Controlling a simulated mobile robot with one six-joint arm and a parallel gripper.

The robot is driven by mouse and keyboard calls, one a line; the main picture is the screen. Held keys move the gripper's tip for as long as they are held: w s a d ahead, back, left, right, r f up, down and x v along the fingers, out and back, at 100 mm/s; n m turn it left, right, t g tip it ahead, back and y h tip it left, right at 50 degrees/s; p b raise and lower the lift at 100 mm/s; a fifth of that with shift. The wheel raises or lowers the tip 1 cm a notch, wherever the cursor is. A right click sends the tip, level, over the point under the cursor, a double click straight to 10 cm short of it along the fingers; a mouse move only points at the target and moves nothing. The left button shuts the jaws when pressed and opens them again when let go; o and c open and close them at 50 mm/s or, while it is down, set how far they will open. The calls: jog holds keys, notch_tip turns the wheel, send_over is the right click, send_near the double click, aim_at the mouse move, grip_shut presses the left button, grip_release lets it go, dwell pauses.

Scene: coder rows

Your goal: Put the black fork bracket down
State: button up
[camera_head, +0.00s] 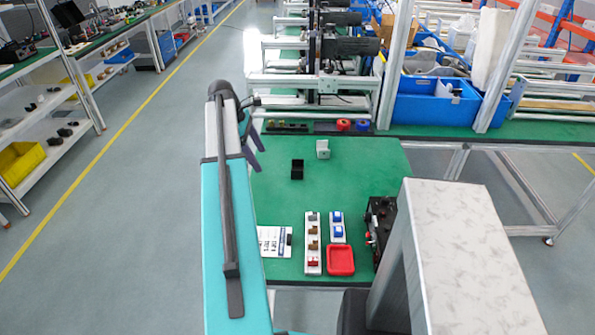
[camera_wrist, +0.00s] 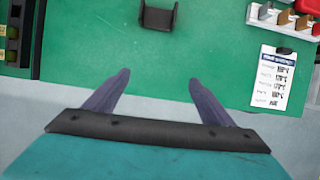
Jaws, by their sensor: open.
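The black fork bracket (camera_head: 297,170) stands on the green tabletop (camera_head: 360,180), left of a grey bracket (camera_head: 322,149). In the wrist view the black bracket (camera_wrist: 157,15) lies at the top edge, partly cut off, beyond my fingertips and apart from them. My gripper (camera_wrist: 159,78) is open, with nothing between its fingers. In the head view my gripper (camera_head: 256,148) is at the left edge of the green top, left of the black bracket, partly hidden by my arm.
White strips with small parts (camera_head: 313,243), a red tray (camera_head: 340,260), a printed card (camera_head: 274,241) and a black device (camera_head: 380,230) occupy the near part of the table. Red and blue round parts (camera_head: 344,125) sit at the far edge. The middle is mostly clear.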

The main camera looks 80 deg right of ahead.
jog(key=s+d+r, duration=0.3)
jog(key=s+r, duration=0.3)
jog(key=s, duration=0.1)
jog(key=shift+s+r, duration=0.3)
jog(key=shift+s, duration=0.05)
jog(key=p, duration=0.2)
send_near(297, 165)
jog(key=shift+s+a+f, duration=1)
jog(key=shift+a+f, duration=0.05)
jog(key=shift+a, duration=0.2)
jog(key=shift+s+f, duration=0.1)
jog(key=shift+p+x, duration=0.35)
jog(key=shift+x, duration=0.65)
jog(key=shift+p+x, duration=0.35)
jog(key=shift+x, duration=1.15)
jog(key=shift+s, duration=0.1)
